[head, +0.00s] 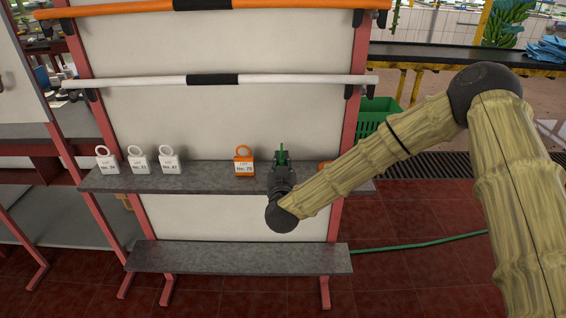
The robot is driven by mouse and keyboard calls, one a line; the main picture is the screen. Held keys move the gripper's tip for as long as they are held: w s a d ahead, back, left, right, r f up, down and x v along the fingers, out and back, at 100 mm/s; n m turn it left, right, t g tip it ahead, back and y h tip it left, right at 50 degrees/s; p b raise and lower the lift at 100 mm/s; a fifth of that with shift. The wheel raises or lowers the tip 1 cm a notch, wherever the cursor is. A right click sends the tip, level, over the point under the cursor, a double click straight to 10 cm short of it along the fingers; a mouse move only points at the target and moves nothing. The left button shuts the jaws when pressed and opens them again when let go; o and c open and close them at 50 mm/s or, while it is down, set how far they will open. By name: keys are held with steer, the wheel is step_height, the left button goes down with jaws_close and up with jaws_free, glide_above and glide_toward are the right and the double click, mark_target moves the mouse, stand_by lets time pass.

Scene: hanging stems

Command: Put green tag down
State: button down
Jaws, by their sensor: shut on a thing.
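My gripper (282,168) is shut on the green tag (282,155), at the right half of the grey upper shelf (215,178). Only a small green part of the tag shows above the dark jaws; the rest is hidden. I cannot tell whether the tag touches the shelf. An orange-ringed tag (243,163) marked with a number stands upright on the shelf, just left of my gripper and apart from it.
Three white tags (138,160) stand at the shelf's left end. An orange thing (325,165) is partly hidden behind my arm at right. A white bar (290,79) and an orange bar (280,6) cross above. A lower shelf (240,258) is empty.

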steer(key=shift+f, duration=0.15)
steer(key=c, duration=1.5)
jaws_free()
steer(key=shift+o, duration=0.2)
steer(key=s, duration=1.2)
steer(key=shift+b, duration=0.3)
steer(key=shift+d, duration=0.1)
